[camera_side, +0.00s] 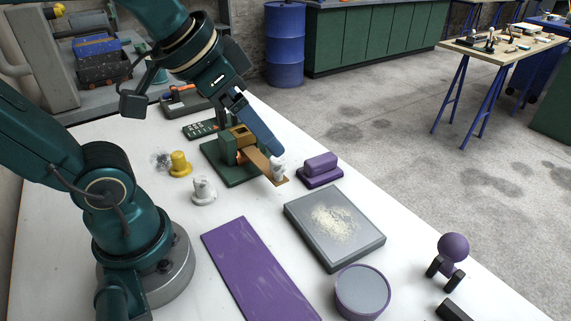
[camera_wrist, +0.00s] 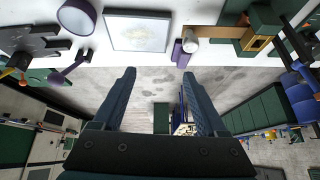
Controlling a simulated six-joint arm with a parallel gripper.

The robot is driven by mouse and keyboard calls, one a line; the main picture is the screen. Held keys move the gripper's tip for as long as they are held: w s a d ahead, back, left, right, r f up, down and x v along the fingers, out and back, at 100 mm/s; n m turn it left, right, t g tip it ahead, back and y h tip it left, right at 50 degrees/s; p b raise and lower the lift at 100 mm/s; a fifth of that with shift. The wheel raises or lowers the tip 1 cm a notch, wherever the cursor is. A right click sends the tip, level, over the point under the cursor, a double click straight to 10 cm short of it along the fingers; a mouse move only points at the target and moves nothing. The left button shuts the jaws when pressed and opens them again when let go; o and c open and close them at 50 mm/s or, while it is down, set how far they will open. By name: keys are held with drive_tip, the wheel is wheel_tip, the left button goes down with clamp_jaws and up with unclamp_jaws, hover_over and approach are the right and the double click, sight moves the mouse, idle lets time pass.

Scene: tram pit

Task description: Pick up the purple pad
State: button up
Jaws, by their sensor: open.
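A small purple block on a darker purple base (camera_side: 320,168) stands on the white table, right of the brown strip; it also shows in the wrist view (camera_wrist: 177,52). A long flat purple mat (camera_side: 255,270) lies at the front of the table; which of these is the pad, I cannot tell for sure. My gripper (camera_side: 278,150) is above the table, left of the purple block, its blue finger near a white piece (camera_side: 279,168) on the strip. In the wrist view my gripper (camera_wrist: 157,80) is open, with nothing between its two fingers.
A green stand (camera_side: 230,165) carries the brown strip (camera_side: 264,162). A grey tray with pale powder (camera_side: 335,226), a round purple tub (camera_side: 361,290) and a purple ball on dark legs (camera_side: 453,246) stand to the right. Yellow (camera_side: 180,163) and white (camera_side: 203,190) pieces stand left.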

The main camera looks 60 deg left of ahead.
drive_tip(key=w+a+r, duration=0.1)
drive_tip(key=w, duration=0.6)
drive_tip(key=g, duration=0.3)
hover_over(321, 158)
drive_tip(key=d, duration=0.2)
wheel_tip(321, 158, down, 8)
drive_tip(key=f, duration=0.1)
drive_tip(key=shift+g, duration=0.7)
drive_tip(key=f, duration=0.1)
drive_tip(key=a+f, duration=0.1)
drive_tip(key=f, duration=0.1)
drive_tip(key=a+f, duration=0.1)
drive_tip(key=f, duration=0.1)
drive_tip(key=shift+s+f, duration=0.2)
drive_tip(key=shift+s, duration=0.1)
drive_tip(key=shift+w+f, duration=0.2)
drive_tip(key=shift+f, duration=1.05)
drive_tip(key=shift+w+f, duration=0.15)
drive_tip(key=shift+f, duration=1.05)
clamp_jaws()
